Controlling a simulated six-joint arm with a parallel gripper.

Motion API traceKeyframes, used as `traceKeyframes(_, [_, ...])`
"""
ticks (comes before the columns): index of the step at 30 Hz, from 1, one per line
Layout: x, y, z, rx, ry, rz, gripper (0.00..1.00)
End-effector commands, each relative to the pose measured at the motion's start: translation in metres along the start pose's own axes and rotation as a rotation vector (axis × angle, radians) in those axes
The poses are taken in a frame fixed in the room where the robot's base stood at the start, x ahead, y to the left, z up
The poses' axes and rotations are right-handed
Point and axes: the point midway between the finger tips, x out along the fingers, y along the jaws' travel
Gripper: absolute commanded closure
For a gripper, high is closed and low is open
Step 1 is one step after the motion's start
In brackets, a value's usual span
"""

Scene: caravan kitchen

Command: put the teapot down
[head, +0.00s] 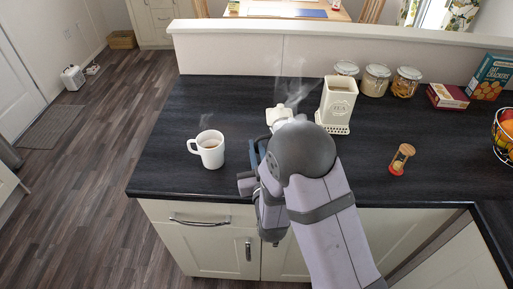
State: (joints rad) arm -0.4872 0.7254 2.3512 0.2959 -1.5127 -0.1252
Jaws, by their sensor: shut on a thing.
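The teapot (279,114) is cream-white and stands mostly hidden behind my arm. Only its upper part shows, with steam rising to its right. My gripper (259,150) is at the teapot's near side, partly covered by my own wrist, and is shut on it. The fingertips and the teapot's base are hidden, so I cannot tell whether it touches the counter. A white mug (209,151) of brown drink stands upright and steaming to the left of my gripper, apart from it.
Jars (376,81), a dark red box (447,96), a cracker box (490,76) and an hourglass (401,159) are further right. The dark counter (165,130) is clear around the mug, and its left edge is open.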

Motion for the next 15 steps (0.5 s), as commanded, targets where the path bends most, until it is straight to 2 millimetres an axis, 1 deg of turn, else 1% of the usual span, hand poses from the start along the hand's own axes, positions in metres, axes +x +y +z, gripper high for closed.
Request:
traceKeyframes(2, [0.0006, 0.0, -0.002, -0.001, 0.006, 0.001, 1.0])
traceKeyframes(7, [0.0005, -0.0004, 0.0024, -0.001, 0.005, 0.001, 1.0])
traceKeyframes(8, [0.0, -0.0003, 0.0034, 0.0, 0.0, 0.0, 0.86])
traceKeyframes(9, [0.0, -0.0003, 0.0029, 0.0, -0.001, 0.0, 0.76])
traceKeyframes(10, [0.0, -0.0003, 0.0029, 0.0, -0.001, 0.0, 0.72])
traceKeyframes(15, [0.0, -0.0003, 0.0029, 0.0, -0.001, 0.0, 0.72])
